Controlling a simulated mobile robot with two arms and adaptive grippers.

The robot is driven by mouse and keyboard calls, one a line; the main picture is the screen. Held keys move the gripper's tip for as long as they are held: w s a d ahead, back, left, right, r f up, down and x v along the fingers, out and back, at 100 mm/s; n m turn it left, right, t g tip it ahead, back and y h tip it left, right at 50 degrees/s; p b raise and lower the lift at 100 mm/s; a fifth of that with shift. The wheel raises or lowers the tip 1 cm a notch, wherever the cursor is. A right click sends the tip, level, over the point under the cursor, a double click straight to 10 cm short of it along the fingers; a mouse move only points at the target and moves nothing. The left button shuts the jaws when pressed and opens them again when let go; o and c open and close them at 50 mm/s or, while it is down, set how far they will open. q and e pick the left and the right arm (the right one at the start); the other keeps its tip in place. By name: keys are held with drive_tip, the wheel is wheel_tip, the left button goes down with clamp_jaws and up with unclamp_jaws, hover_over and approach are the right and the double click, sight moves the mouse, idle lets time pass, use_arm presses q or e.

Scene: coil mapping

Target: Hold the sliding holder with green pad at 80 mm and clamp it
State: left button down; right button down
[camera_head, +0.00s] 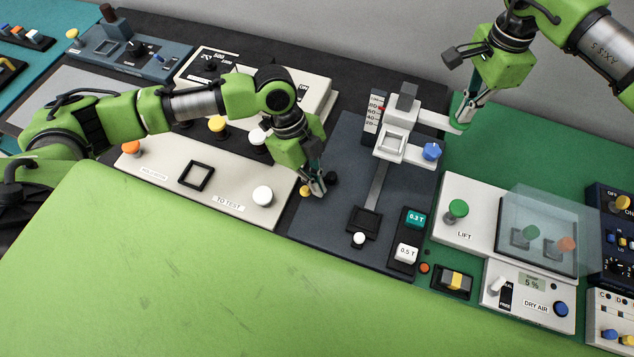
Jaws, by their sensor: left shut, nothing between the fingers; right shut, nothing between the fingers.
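The sliding holder (393,147) is a white carriage on a grey rail (376,187) on the dark panel. Its white arm (433,120) reaches right to a green pad (458,103). A blue knob (432,151) sits on the holder's right side. A scale (374,112) with a red mark stands left of the holder; its numbers are too small to read surely. My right gripper (463,118) is shut, with its fingertips at the green pad; I cannot tell if they touch it. My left gripper (319,188) is shut and empty, low beside a black knob (331,178) and a yellow knob (306,191).
White 0.5 T (407,252) and teal 0.3 T (415,219) buttons sit at the panel's lower right. A light panel (225,195) lies under my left arm. The green front surface (200,290) is clear.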

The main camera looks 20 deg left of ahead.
use_arm(q)
drive_tip(key=d, duration=0.1)
drive_tip(key=s+d, duration=0.1)
drive_tip(key=s+d+r, duration=0.1)
drive_tip(key=shift+s+d, duration=0.1)
drive_tip(key=shift+d, duration=0.3)
drive_tip(key=w+v, duration=0.1)
drive_tip(key=v, duration=0.9)
drive_tip(key=shift+a+f, duration=0.1)
use_arm(e)
wheel_tip(320, 180, up, 8)
idle(0.5)
use_arm(q)
drive_tip(key=shift+s+f, duration=0.1)
idle(0.5)
